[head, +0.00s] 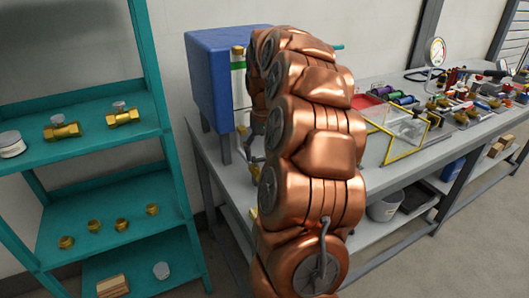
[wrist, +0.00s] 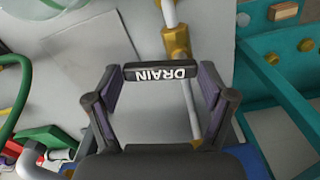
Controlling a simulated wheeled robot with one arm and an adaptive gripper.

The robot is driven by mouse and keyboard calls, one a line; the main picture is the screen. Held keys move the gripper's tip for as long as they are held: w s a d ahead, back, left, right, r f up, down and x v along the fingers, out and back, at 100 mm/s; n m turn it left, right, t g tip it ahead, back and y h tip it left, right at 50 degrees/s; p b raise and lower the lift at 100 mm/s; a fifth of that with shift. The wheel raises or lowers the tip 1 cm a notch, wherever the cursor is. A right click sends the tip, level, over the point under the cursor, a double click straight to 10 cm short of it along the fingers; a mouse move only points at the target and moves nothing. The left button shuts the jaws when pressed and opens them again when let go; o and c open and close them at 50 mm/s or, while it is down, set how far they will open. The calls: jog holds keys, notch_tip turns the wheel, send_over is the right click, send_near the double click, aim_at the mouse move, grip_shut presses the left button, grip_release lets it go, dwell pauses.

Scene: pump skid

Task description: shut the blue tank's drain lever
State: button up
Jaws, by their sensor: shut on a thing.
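The blue tank (head: 210,82) stands at the left end of the grey workbench in the head view. In the wrist view the drain lever (wrist: 160,74) is a black bar with white "DRAIN" lettering, upside down in the picture. It lies crosswise between the fingers of my gripper (wrist: 161,79), one finger at each end, and the gripper is shut on it. A brass valve fitting (wrist: 176,42) on a pale pipe (wrist: 168,12) is just above the lever in the picture. In the head view my copper arm hides the lever and most of the gripper.
A teal shelf (head: 85,97) with brass fittings stands left of the workbench (head: 228,190). A yellow-edged clear box (head: 405,130), colored spools (head: 400,97) and a gauge (head: 437,52) are on the bench to the right. A grey bucket (head: 384,208) is on the lower shelf.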

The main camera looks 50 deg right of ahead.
jog(key=c, duration=0.4)
jog(key=shift+w+d+n, duration=0.1)
jog(key=shift+w+n, duration=0.05)
jog(key=shift+n, duration=0.65)
jog(key=shift+w+n, duration=0.1)
jog(key=shift+n, duration=0.7)
jog(key=o, duration=1)
jog(key=shift+o, duration=0.2)
notch_tip(320, 180, up, 12)
